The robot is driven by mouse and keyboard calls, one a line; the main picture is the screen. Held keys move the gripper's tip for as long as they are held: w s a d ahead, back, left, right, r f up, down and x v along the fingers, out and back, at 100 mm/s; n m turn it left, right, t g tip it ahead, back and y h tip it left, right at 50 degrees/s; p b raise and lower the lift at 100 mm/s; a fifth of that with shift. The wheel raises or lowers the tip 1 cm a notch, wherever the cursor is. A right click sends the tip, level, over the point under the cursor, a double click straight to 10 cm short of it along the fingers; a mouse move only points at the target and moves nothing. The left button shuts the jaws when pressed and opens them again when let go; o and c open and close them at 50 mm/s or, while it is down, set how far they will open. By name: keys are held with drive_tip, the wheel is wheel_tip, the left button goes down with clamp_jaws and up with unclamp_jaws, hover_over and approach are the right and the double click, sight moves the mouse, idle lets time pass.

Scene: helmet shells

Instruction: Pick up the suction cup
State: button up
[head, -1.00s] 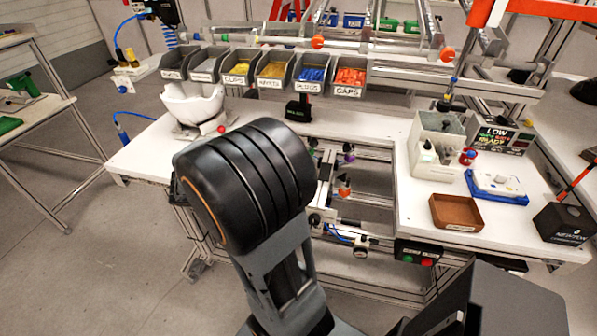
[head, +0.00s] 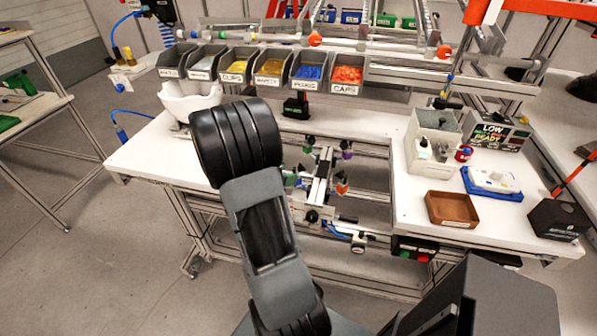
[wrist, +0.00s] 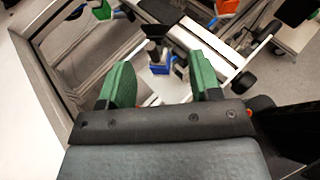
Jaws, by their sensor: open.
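My gripper (wrist: 162,82) shows in the wrist view with two green fingertips spread apart and nothing held. Beyond the gap between them is a dark, round-topped piece with a blue base (wrist: 160,69) on a pale fixture; I cannot tell whether it is the suction cup. I cannot tell which is the suction cup.
Labelled bins (head: 311,68) line the back of the workbench. A white helmet shell (head: 190,102) stands at the left. A grey box (head: 433,137), a brown tray (head: 452,208) and a blue tray (head: 491,184) are on the right. Metal rails frame the gap.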

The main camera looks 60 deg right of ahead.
sight(294, 170)
drive_tip(key=shift+w+p+x, duration=0.1)
drive_tip(key=shift+p+x, duration=0.1)
drive_tip(key=shift+x, duration=1)
drive_tip(key=shift+w+p+x, duration=0.15)
drive_tip(key=shift+x, duration=1)
drive_tip(key=c, duration=0.9)
drive_tip(key=shift+r, duration=0.1)
